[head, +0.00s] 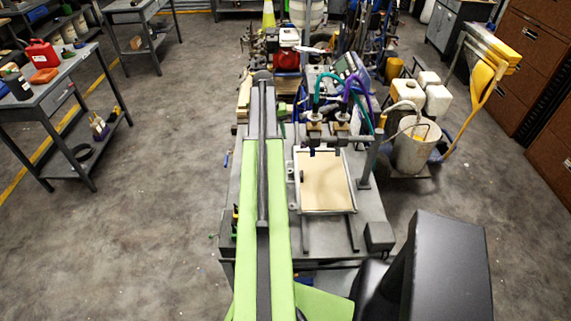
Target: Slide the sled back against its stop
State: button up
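The sled appears to be the pale-framed tray (352,205) with a beige sheet (325,180) on it. It sits on the grey bench (371,213), over two dark rails (353,236) that extend toward me in front of it. A small dark knob shows at its left side. Two nozzle heads with hoses (315,130) stand at its far end. I cannot tell which part is the stop, or whether the sled touches it. My green arm reaches along the left of the sled; I cannot make out gripper fingers.
A dark box (380,236) sits at the bench's front right corner. A post (369,160) stands right of the sled. A workbench (62,85) stands left, with open floor between.

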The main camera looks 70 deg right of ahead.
aim_at(286, 166)
jog(key=f+b, duration=0.5)
jog(key=s+f+b, duration=0.1)
jog(key=f+b, duration=0.4)
jog(key=s+d+f+b, duration=0.1)
jog(key=f+b, duration=0.3)
jog(key=f, duration=0.2)
jog(key=shift+s+b, duration=0.25)
jog(key=shift+b, duration=0.15)
jog(key=shift+r, duration=0.15)
grip_shut()
